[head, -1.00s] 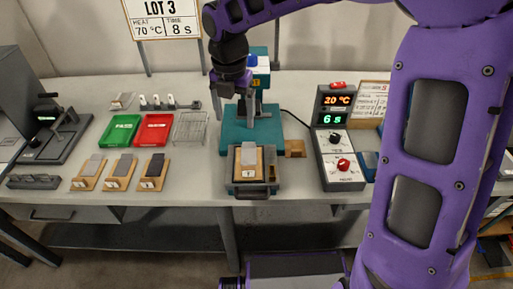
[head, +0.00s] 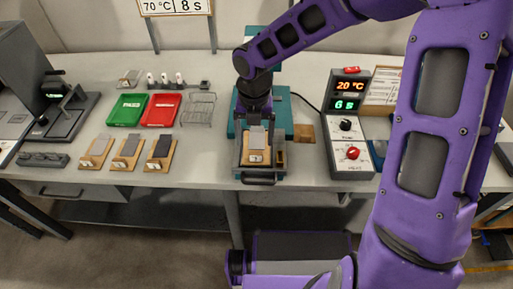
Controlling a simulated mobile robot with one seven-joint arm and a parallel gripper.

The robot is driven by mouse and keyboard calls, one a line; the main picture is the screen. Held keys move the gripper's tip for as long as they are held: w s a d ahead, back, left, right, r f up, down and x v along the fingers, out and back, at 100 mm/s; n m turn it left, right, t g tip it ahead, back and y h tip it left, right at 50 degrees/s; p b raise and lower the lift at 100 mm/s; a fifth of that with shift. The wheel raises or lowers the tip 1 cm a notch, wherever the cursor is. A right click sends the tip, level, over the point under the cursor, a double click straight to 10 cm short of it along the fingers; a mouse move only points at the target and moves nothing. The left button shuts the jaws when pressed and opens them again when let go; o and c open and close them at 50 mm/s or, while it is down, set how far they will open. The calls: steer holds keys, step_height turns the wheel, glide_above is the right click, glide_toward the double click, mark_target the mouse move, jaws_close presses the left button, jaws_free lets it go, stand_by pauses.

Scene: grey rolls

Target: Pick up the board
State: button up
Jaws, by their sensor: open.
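A small wooden board (head: 257,157) with a light grey piece on it and a white label at its front lies in the dark sliding tray (head: 258,180) of the teal press (head: 284,112). Three similar wooden boards (head: 158,165) with grey pieces stand in a row on the bench to the left. My gripper (head: 257,118) points down at the back end of the board in the tray. Its jaws are open; the fingertips are small and dark, and I cannot tell whether they touch the board.
A control box (head: 348,130) reading 20 °C and 6 s stands right of the press, with a small wooden block (head: 304,133) between. A green tray (head: 128,110), a red tray (head: 161,110) and a wire rack (head: 198,110) are left. The bench front (head: 208,172) is clear.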

mark_target(256, 149)
steer(key=f, duration=0.3)
steer(key=f+b, duration=0.1)
steer(key=f, duration=0.1)
steer(key=shift+w+d+f, duration=0.2)
steer(key=shift+f, duration=0.2)
steer(key=shift+r, duration=0.1)
jaws_close()
